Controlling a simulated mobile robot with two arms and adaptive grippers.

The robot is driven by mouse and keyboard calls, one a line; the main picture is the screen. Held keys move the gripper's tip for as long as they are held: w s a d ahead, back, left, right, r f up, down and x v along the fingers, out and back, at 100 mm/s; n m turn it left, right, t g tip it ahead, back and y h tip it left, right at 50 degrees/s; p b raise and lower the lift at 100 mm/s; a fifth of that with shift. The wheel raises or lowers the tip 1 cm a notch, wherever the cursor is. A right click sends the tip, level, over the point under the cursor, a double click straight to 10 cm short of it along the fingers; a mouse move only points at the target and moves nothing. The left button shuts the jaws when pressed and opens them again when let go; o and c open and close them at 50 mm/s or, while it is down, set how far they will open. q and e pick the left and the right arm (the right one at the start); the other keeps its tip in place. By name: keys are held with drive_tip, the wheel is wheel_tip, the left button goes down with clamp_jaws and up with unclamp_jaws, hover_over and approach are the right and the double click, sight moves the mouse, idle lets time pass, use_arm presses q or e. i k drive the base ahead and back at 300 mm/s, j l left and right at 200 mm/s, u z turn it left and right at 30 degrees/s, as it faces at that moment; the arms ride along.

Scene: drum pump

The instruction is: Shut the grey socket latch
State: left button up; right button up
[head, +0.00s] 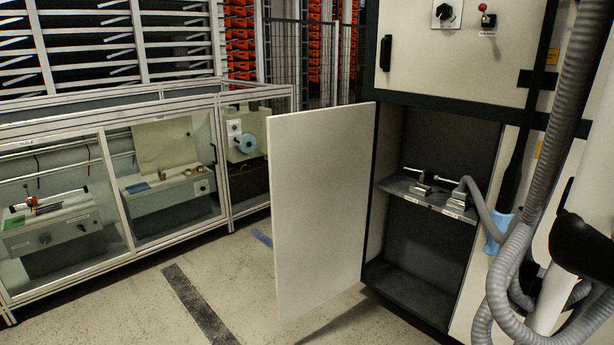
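Two small metal socket latches stand on a dark shelf (400,188) inside the open cabinet. The left latch (420,185) has a lever pointing up and to the left. The right latch (456,195) has a similar lever, and the end of a grey hose (479,205) reaches it. White labels sit on the shelf's front edge, too small to read. Both latches look grey metallic, so I cannot tell which is the grey one, nor whether either is open or shut.
The white cabinet door (318,195) stands wide open to the left. Glass-fronted cases (108,190) line the left. The floor (140,315) in front is clear.

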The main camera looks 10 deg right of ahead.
sight(436, 178)
drive_tip(key=i+z, duration=0.25)
drive_tip(key=z, duration=0.15)
drive_tip(key=i+j+z, duration=0.15)
drive_tip(key=z, duration=0.25)
drive_tip(key=i+j+z, duration=0.5)
drive_tip(key=z, duration=0.25)
drive_tip(key=i+j, duration=0.1)
drive_tip(key=j, duration=0.65)
drive_tip(key=i+j, duration=0.65)
drive_tip(key=i+j+u, duration=0.05)
